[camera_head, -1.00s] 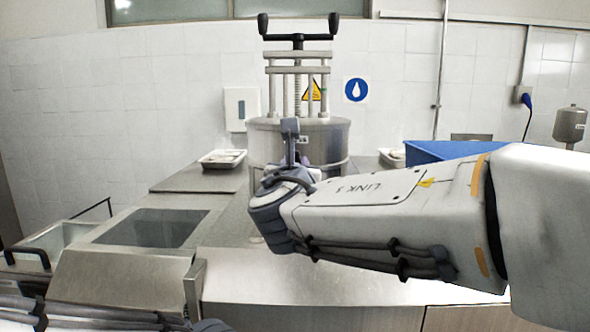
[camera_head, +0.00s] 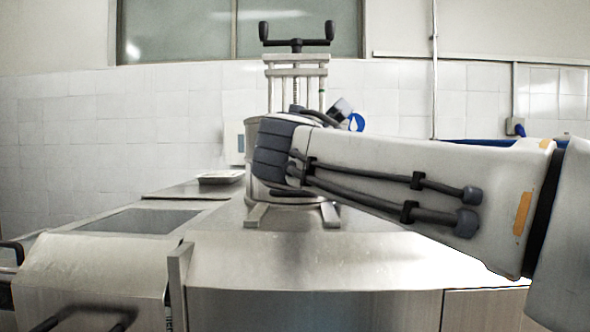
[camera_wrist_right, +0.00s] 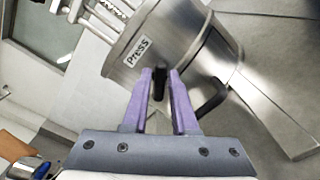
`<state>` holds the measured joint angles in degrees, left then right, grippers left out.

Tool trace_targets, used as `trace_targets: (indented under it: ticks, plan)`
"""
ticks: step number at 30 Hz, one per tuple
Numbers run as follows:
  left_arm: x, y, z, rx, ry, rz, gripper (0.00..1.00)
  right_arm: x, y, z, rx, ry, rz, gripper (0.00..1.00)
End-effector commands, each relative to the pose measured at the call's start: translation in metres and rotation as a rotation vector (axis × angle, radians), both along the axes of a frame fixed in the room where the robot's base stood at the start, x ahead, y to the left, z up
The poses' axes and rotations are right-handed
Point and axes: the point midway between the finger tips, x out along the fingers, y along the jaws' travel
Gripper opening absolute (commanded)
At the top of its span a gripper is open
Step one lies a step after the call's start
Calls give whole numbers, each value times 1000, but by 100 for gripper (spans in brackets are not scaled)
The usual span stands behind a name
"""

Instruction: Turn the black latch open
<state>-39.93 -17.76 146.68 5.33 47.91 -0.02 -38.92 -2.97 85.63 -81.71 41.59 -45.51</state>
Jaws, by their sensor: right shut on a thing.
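The steel press (camera_head: 290,192) stands on the counter with a screw and a black T-handle (camera_head: 297,42) on top. My right arm crosses in front of its drum in the head view, hiding the right fingertips and the latch there. In the right wrist view the drum (camera_wrist_right: 185,40) tilts across the picture. My right gripper (camera_wrist_right: 160,86) has its two purple fingers at the drum's side, shut on the small black latch (camera_wrist_right: 160,78) below the "PRESS" label (camera_wrist_right: 138,52). My left gripper is not in view.
A curved black handle (camera_wrist_right: 215,98) sticks out from the drum just right of my fingers. The counter's front (camera_head: 310,260) is clear.

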Motion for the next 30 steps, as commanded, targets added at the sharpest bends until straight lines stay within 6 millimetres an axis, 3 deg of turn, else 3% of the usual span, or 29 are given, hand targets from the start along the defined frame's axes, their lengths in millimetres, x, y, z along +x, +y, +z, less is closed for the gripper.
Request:
trace_targets:
  ticks: [1,12,30]
  plan:
    - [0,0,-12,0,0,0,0,0,1,-6,46,-3,2,0]
    - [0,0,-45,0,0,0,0,0,0,-6,371,-14,2,0]
    - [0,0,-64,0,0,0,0,0,0,-4,612,-20,1,0]
